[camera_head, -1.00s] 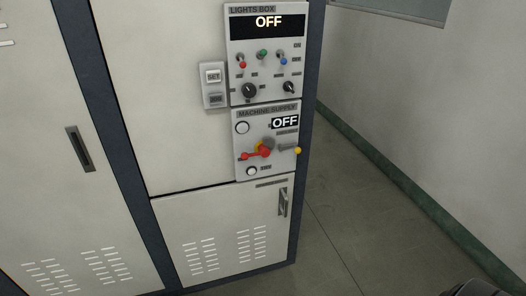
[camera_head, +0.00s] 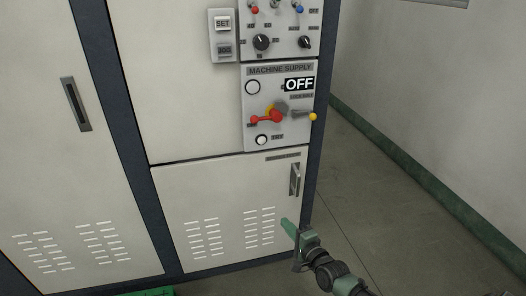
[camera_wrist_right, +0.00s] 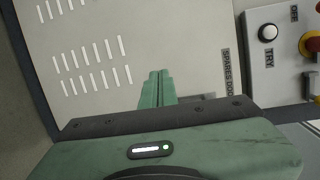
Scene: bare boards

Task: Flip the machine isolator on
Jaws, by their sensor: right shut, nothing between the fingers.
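The MACHINE SUPPLY panel (camera_head: 260,142) is on the cabinet's right side, and its display (camera_head: 299,85) reads OFF. A red rotary handle (camera_head: 266,118) with yellow behind it sits mid-panel. A grey lever with a yellow knob (camera_head: 313,117) sticks out at the panel's right edge. My right gripper (camera_head: 286,224) is shut and empty, below the panel in front of the vented lower door. In the right wrist view its green fingers (camera_wrist_right: 157,88) are together, and part of the red and yellow control (camera_wrist_right: 312,44) shows at the right edge. My left gripper does not show.
The LIGHTS BOX panel (camera_head: 281,50) is above, partly cut off, with a SET button box (camera_head: 222,36) to its left. The lower door has a protruding handle (camera_head: 295,180). Bare floor and a wall (camera_head: 430,100) lie to the right.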

